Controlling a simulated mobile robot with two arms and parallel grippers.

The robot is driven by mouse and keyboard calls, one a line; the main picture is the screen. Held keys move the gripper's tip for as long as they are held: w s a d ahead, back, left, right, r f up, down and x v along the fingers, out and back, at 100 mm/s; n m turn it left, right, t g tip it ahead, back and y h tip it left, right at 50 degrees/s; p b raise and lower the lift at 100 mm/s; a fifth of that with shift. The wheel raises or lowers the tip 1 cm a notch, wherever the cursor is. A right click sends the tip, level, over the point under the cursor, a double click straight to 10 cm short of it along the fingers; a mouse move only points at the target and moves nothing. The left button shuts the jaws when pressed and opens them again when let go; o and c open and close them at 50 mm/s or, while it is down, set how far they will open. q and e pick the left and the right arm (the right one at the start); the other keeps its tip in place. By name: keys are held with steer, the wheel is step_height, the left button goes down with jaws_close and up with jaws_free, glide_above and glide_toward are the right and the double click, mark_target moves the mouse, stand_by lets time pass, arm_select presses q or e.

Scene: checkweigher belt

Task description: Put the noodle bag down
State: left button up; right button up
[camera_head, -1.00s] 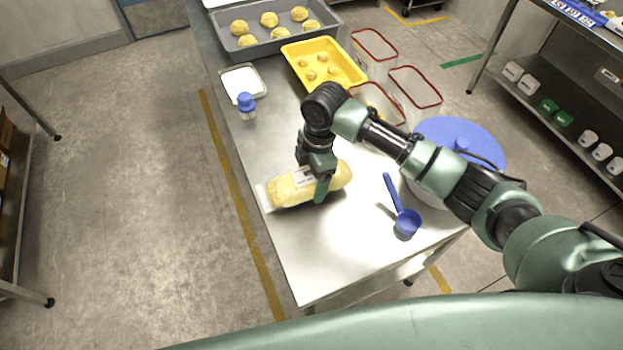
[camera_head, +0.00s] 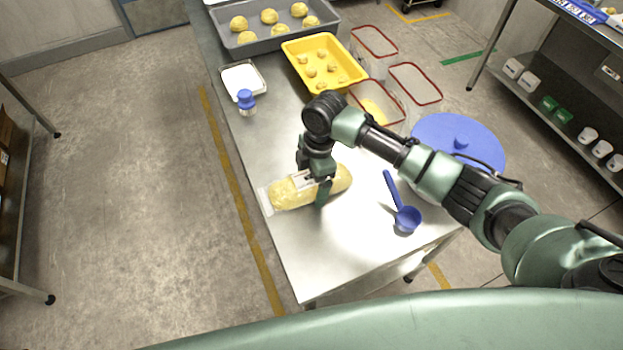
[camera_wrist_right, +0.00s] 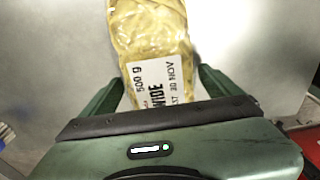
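The noodle bag (camera_head: 335,181) is a long clear pack of yellow noodles with a white label. It lies on the steel table (camera_head: 283,258), its clear end toward the table's left edge. My right gripper (camera_head: 316,180) is low over the bag, with one finger on each side. In the right wrist view the bag (camera_wrist_right: 150,28) runs between the fingertips of the right gripper (camera_wrist_right: 161,80). The fingers are apart, with narrow gaps beside the bag, so the gripper looks open. The label's lower part is hidden by the gripper body. My left gripper is not in view.
A blue scoop (camera_head: 406,218) lies right of the bag, near a round blue lid (camera_head: 458,142). Red-rimmed clear bins (camera_head: 415,84), a yellow tray (camera_head: 352,77), a grey tray (camera_head: 262,48), a white dish (camera_head: 262,80) and a blue-capped bottle (camera_head: 246,100) stand further back. The front left table is clear.

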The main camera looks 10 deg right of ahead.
step_height(320, 180, up, 13)
steer(key=d+b, duration=0.1)
steer(key=shift+d, duration=0.2)
stand_by(0.5)
steer(key=shift+w, duration=0.1)
stand_by(0.9)
